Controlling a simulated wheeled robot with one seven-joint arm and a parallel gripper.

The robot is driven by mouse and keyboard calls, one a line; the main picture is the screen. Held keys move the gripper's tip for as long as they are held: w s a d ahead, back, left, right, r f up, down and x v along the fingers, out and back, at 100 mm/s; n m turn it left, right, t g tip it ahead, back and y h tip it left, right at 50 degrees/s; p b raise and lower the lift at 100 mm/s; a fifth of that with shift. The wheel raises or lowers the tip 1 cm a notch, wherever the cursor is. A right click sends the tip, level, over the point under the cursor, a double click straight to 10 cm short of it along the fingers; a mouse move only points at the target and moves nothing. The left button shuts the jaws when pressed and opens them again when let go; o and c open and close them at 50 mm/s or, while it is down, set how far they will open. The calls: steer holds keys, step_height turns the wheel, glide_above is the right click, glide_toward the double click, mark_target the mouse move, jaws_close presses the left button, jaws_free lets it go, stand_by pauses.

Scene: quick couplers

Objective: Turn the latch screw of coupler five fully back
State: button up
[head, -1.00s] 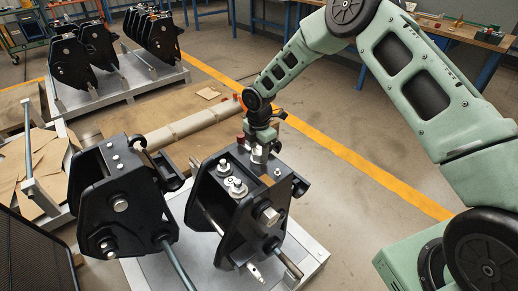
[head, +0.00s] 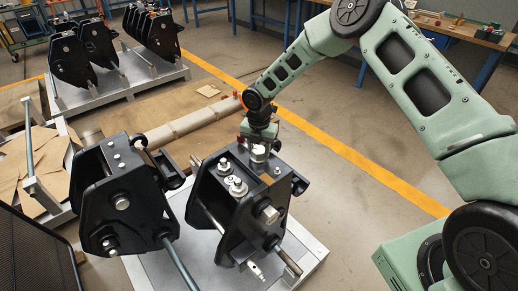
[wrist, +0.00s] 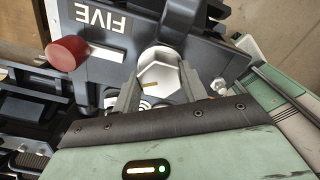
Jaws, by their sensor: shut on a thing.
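Coupler five (head: 236,222) is the right-hand black coupler on the metal stand in the head view. In the wrist view its top plate (wrist: 95,65) carries the word FIVE, upside down, and a red knob (wrist: 68,54). The latch screw (wrist: 158,76) is a bright hex head with a small brass-coloured mark, on the plate beside the lettering. My gripper (wrist: 160,88) is shut on the screw, one finger on each side of the head. In the head view my gripper (head: 259,148) points down onto the coupler's far top end and partly hides the screw.
A second black coupler (head: 118,205) stands close on the left of the same stand (head: 305,258). More couplers (head: 150,35) sit on a rack at the back left.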

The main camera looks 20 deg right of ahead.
mark_target(259, 150)
stand_by(0.3)
steer(key=o, duration=1)
steer(key=shift+c, duration=0.2)
steer(key=shift+r, duration=0.1)
step_height(259, 150, up, 17)
steer(key=b, duration=0.1)
steer(key=shift+r, duration=0.15)
steer(key=s+a+r+m, duration=0.4)
steer(key=s+a, duration=0.3)
steer(key=s, duration=0.3)
steer(key=s+r+m, duration=0.2)
steer(key=s+m, duration=1.5)
steer(key=s, duration=1.1)
steer(key=shift+s+d+r+y, duration=0.3)
steer(key=shift+s+d, duration=0.1)
steer(key=shift+d, duration=0.05)
